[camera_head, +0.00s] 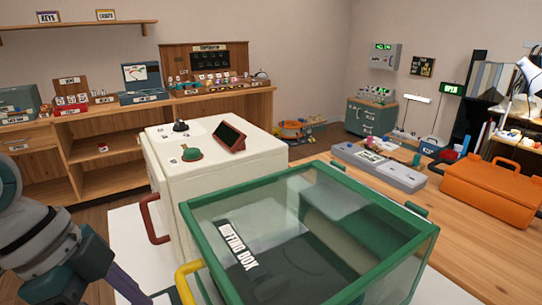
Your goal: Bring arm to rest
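My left arm (42,240) comes in at the lower left, in front of the white cabinet. Its dark lower end runs to the bottom edge beside a purple-grey strip, and I see no clear pair of fingertips, so I cannot tell whether the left gripper is open or shut or whether it holds anything. My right arm and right gripper are not in view.
A green-framed clear box (232,244) labelled "muffling box" fills the front middle. A white cabinet (232,172) with a red handle (150,219) stands behind it. A yellow handle (186,283) is at the box's front left. A wooden table (470,245) bears an orange case (490,188).

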